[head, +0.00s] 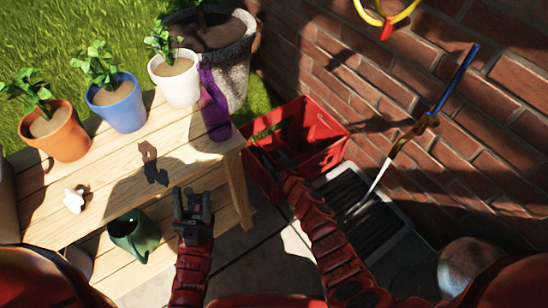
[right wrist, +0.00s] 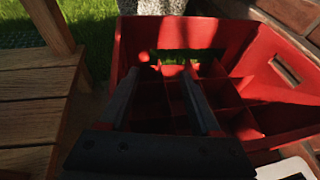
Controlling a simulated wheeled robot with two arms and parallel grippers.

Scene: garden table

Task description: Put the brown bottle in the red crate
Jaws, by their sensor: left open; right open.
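The red crate (head: 322,116) stands on the ground between the table and the brick wall. It has inner dividers, which show in the right wrist view (right wrist: 290,118). My right gripper (right wrist: 161,78) is open over the crate, with nothing seen between its fingers; its tip is dark and hard to make out in the head view. I cannot make out a brown bottle in either view; the crate's shaded compartments are partly hidden by my gripper. My left gripper (head: 192,202) is open and empty above the front edge of the table.
A tall purple object (head: 214,103) stands at the table's right end. White (head: 178,85), blue (head: 119,112) and orange (head: 60,140) plant pots line the table's back. A small white object (head: 74,199) and a green watering can (head: 132,235) are nearer.

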